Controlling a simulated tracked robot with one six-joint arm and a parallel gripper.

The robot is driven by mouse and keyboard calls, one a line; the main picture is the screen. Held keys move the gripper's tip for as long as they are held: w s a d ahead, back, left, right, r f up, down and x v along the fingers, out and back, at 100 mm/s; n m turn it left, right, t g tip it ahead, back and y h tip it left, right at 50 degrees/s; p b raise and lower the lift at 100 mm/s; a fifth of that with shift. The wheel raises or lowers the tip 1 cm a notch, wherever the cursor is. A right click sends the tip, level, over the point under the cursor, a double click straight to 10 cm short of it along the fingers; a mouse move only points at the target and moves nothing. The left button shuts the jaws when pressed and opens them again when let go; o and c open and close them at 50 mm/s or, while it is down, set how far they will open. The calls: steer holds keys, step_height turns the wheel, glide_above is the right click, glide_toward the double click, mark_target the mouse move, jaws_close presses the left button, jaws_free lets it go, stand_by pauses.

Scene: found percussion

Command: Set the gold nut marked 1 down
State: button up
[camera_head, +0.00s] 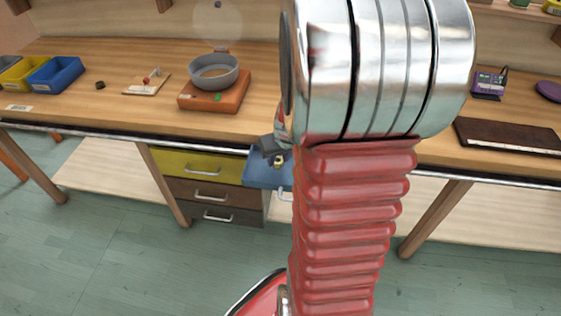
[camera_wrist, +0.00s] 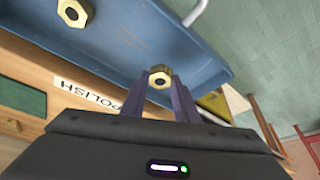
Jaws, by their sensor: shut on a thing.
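A gold hexagonal nut (camera_wrist: 160,74) with a dark centre hole sits between my gripper's fingertips in the wrist view. My gripper (camera_wrist: 160,86) is shut on it; no number is readable on it. The blue open drawer (camera_wrist: 185,62) lies beneath and beyond the nut. A second gold nut (camera_wrist: 73,12) lies inside the drawer, apart from my gripper. In the head view my dark gripper (camera_head: 270,152) is over the pulled-out blue drawer (camera_head: 258,175), partly hidden by my arm. A small gold spot (camera_head: 279,160) shows there; I cannot tell which nut it is.
A yellow drawer (camera_head: 190,165) and brown drawers are left of the blue one.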

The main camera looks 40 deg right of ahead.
steer(key=shift+f, duration=1.2)
steer(key=shift+f, duration=0.1)
steer(key=o, duration=1.1)
steer(key=v, duration=1.2)
